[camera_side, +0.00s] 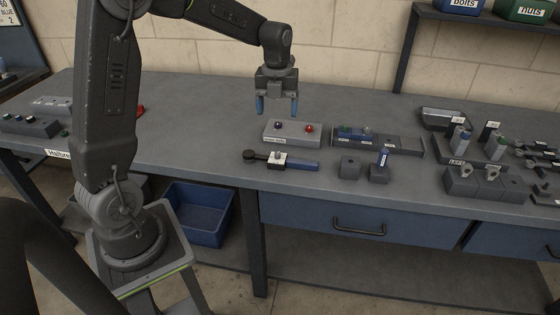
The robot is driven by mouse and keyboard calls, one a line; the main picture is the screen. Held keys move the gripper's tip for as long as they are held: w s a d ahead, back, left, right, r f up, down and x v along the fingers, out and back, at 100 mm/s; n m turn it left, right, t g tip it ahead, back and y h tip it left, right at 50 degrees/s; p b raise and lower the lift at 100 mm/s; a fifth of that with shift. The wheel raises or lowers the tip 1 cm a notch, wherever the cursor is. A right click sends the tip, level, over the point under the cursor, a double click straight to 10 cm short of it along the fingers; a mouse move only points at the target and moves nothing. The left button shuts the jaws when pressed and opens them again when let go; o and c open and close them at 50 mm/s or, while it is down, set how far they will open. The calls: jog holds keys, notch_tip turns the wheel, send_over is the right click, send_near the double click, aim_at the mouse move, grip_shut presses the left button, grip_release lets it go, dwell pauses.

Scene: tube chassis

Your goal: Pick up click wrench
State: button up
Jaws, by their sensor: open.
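A wrench with a dark round head and a blue handle (303,165), which looks like the click wrench, lies across the bench near its front edge. A small light block sits at the middle of its shaft. My gripper (277,106) hangs above the bench, behind the wrench and well above it. Its two blue fingers point down, spread apart, with nothing between them.
A grey block with a dark and a red knob (292,134) lies between my gripper and the wrench. To its right are a dark tray (405,146) and two small dark blocks, one holding a blue tool (383,157). More fixtures crowd the right. The bench left of the wrench is clear.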

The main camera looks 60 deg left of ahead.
jog(key=shift+o, duration=0.8)
jog(key=n+g+y, duration=0.3)
jog(key=n, duration=1.4)
send_near(281, 159)
jog(key=x, duration=0.4)
jog(key=shift+w+d+f, duration=0.1)
jog(key=shift+w+d, duration=0.05)
jog(key=shift+w, duration=0.3)
jog(key=shift+s+x, duration=0.15)
jog(key=shift+x, duration=1.2)
jog(key=shift+s+x, duration=0.15)
jog(key=shift+x, duration=1.2)
